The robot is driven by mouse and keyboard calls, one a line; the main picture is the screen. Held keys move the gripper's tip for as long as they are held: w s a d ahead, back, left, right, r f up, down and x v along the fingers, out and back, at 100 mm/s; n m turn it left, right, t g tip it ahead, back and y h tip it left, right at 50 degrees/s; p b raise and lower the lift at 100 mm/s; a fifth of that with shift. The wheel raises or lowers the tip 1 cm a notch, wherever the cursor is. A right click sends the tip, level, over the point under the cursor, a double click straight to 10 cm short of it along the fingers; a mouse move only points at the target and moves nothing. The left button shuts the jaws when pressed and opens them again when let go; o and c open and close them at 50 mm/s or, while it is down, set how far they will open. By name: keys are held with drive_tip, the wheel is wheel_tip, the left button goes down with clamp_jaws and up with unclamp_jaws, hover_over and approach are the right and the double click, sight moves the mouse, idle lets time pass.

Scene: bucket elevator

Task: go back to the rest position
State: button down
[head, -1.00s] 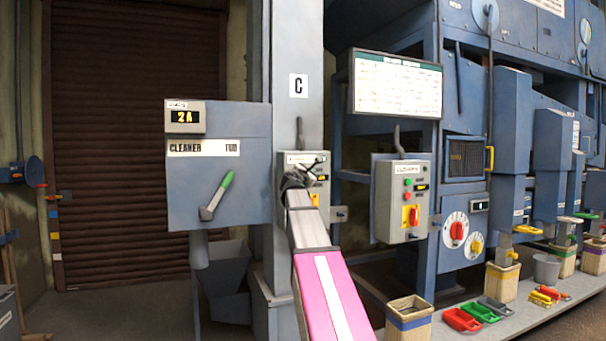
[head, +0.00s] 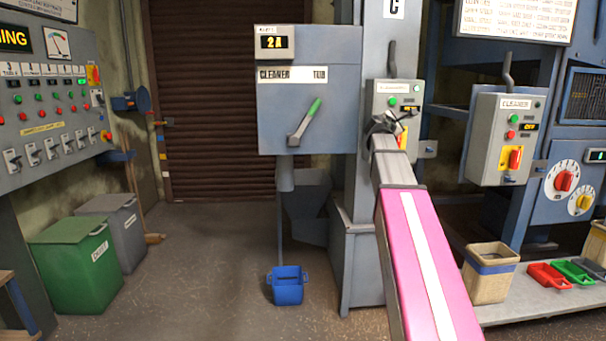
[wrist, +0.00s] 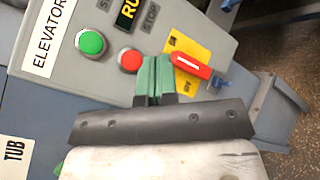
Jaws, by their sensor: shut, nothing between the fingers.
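My gripper (head: 384,124) is at the front of the grey elevator control box (head: 383,96), at the end of my pink and grey arm. In the wrist view its green fingers (wrist: 153,72) are shut together and empty. The fingertips appear between the red stop button (wrist: 130,60) and the red switch handle (wrist: 191,66) on its yellow plate. I cannot tell whether they touch the box. The green button (wrist: 91,42) and a lit display (wrist: 127,13), partly cut off and starting "RU", also show there.
Left of my arm stands the cleaner tub box (head: 330,105) with a green-tipped lever, and a blue bucket (head: 288,290) below. A second control box (head: 503,130) is on the right. Green (head: 70,270) and grey bins stand left. Open floor lies between.

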drive_tip(key=s+a+f+m+g+y, duration=0.2)
drive_tip(key=s+a+f+m, duration=0.1)
drive_tip(key=f, duration=0.8)
drive_tip(key=s+a+f+m+g+y, duration=0.2)
drive_tip(key=s+a+f+m, duration=0.1)
drive_tip(key=f, duration=0.9)
drive_tip(key=s+a+f+m+g+y, duration=0.2)
drive_tip(key=s+a+f+m, duration=0.15)
drive_tip(key=f, duration=0.75)
drive_tip(key=s+a+f+m+g+y, duration=0.3)
drive_tip(key=s+a+f, duration=0.3)
drive_tip(key=s+f, duration=0.5)
drive_tip(key=s+a+f+m+g+y, duration=0.3)
drive_tip(key=s+a+f+m+g, duration=0.1)
drive_tip(key=s+f, duration=0.7)
drive_tip(key=a+f+m, duration=0.1)
drive_tip(key=a, duration=0.1)
drive_tip(key=shift+a+f+y, duration=0.25)
drive_tip(key=shift+a+y, duration=0.05)
drive_tip(key=shift+a, duration=0.05)
drive_tip(key=shift+s, duration=0.1)
